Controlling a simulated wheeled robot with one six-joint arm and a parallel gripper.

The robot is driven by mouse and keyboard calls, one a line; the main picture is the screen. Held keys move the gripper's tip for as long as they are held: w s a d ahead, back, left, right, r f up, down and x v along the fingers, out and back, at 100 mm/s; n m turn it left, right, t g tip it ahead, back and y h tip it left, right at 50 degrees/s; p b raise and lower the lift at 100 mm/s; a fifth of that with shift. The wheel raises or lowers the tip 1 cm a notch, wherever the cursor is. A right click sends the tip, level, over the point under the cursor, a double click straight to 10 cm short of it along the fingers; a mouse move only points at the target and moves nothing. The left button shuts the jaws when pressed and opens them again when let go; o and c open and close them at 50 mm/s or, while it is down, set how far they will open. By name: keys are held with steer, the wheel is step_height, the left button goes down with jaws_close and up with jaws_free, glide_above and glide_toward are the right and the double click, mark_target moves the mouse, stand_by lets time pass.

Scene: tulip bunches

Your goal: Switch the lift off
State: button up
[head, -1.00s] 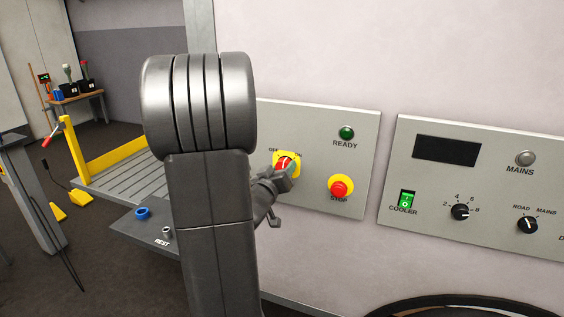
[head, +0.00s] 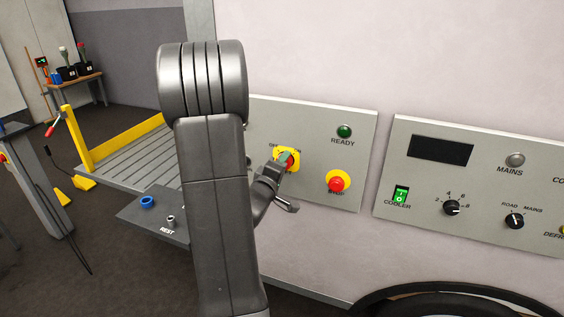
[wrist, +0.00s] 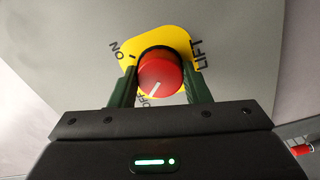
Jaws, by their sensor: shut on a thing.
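The lift switch is a red round knob (wrist: 160,72) on a yellow plate (wrist: 150,40) marked ON, OFF and LIFT. In the wrist view its white pointer line is aimed at the lower left, toward the OFF label. My gripper (wrist: 159,82) is shut on the knob, with one dark green finger on each side. In the head view the yellow plate (head: 294,153) is on the left wall panel (head: 315,120), and my gripper (head: 286,162) covers part of the knob.
A red STOP button (head: 337,184) sits close to the right of my gripper, under a green READY lamp (head: 344,132). A second panel with a green COOLER switch (head: 401,195) and dials is farther right. A shelf marked REST (head: 160,215) is at lower left.

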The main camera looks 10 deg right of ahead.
steer(key=shift+n, duration=0.6)
steer(key=o, duration=1)
steer(key=b+v, duration=0.2)
steer(key=v, duration=1.2)
steer(key=shift+w, duration=0.15)
